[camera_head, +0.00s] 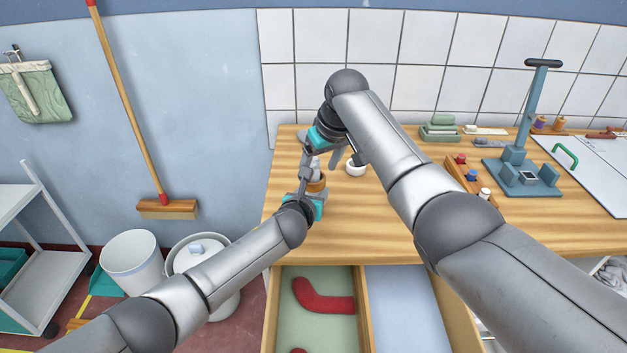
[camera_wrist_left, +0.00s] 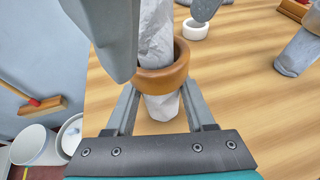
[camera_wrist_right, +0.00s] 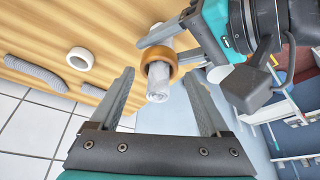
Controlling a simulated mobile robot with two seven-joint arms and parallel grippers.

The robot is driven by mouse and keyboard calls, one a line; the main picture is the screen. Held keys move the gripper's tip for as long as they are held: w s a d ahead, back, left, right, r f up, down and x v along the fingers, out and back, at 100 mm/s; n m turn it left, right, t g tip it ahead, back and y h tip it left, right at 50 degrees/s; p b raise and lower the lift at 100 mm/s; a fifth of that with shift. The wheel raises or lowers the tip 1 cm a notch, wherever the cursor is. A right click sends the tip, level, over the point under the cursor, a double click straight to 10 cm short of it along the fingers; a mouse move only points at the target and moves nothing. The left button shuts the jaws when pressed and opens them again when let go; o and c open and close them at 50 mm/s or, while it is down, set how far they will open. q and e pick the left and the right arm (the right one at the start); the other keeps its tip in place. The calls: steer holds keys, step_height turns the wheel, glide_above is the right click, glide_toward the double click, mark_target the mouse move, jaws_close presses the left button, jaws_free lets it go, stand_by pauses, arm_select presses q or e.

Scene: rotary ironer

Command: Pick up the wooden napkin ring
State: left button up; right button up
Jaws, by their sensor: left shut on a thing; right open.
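The wooden napkin ring (camera_wrist_left: 165,79) is an orange-brown band around a rolled pale grey napkin (camera_wrist_left: 158,32). The napkin sticks out at both ends of the ring. My left gripper (camera_wrist_left: 161,85) is shut on the ring, one finger on each side; the right wrist view shows the same ring (camera_wrist_right: 158,66) between its fingers. My right gripper (camera_wrist_right: 160,88) is open, with the napkin's free end between its fingers but apart from them. In the head view the ring (camera_head: 317,185) is partly hidden by the grippers.
A white ring (camera_head: 356,168) lies on the wooden table (camera_head: 380,225) close by. A grey roll (camera_wrist_left: 297,53) lies farther right. A blue press stand (camera_head: 522,177) and a rack with coloured knobs (camera_head: 468,175) stand at the right. Open drawers (camera_head: 318,315) jut out in front.

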mark_target(317, 176)
steer(key=shift+w+f, duration=0.15)
steer(key=shift+f, duration=0.65)
steer(key=shift+x, duration=0.9)
steer(key=shift+a, duration=0.1)
steer(key=c, duration=1.1)
arm_select(q)
steer(key=o, duration=1)
arm_select(e)
step_height(317, 176, up, 10)
arm_select(q)
steer(key=shift+s, duration=0.1)
